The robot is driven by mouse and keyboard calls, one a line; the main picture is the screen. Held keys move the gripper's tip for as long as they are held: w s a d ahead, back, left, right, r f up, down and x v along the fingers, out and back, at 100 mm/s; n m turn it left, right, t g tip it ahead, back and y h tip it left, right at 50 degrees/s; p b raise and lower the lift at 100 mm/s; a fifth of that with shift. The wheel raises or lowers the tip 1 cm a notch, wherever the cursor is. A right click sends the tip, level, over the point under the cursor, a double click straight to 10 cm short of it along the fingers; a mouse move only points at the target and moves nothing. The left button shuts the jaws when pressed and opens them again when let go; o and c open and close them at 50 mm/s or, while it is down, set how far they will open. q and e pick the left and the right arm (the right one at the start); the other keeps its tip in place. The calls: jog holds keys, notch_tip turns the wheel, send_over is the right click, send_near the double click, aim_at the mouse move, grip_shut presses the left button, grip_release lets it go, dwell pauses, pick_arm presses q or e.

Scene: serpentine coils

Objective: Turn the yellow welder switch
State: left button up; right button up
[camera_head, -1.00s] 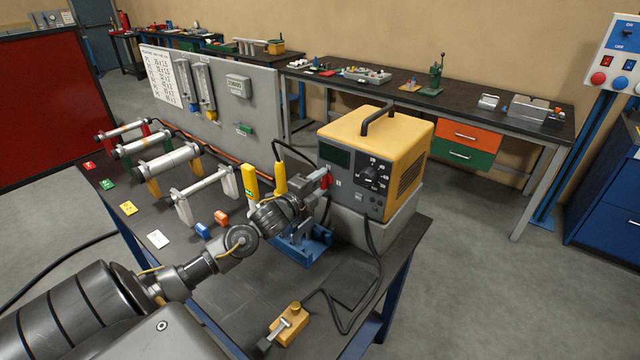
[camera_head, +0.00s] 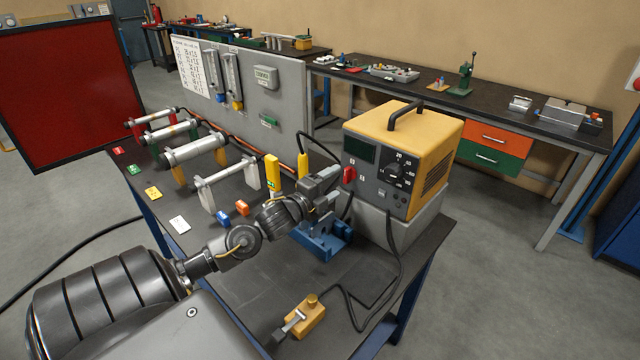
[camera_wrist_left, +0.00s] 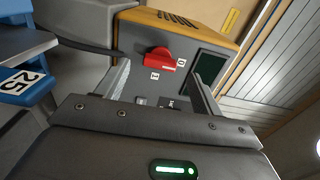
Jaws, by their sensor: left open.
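The yellow welder (camera_head: 402,150) stands on a grey base on the workbench. Its front panel carries a dark screen, a black dial (camera_head: 397,172) and a red switch (camera_head: 349,174). The red switch also shows in the left wrist view (camera_wrist_left: 159,59), ahead of the fingers and apart from them. My left gripper (camera_head: 336,184) is just left of the welder's front panel, close to the red switch. In the left wrist view its two fingers (camera_wrist_left: 159,85) are spread with nothing between them. My right gripper is not in view.
A blue vise (camera_head: 322,240) sits below my left gripper. A yellow clamp (camera_head: 303,315) with a black cable lies at the bench front. Coils on stands (camera_head: 225,183) and small coloured blocks are on the left. A grey panel (camera_head: 285,90) stands behind.

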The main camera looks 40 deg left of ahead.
pick_arm(q)
jog(key=s+b, duration=0.1)
jog(key=s, duration=0.5)
jog(key=shift+s, duration=0.15)
jog(key=shift+d, duration=0.1)
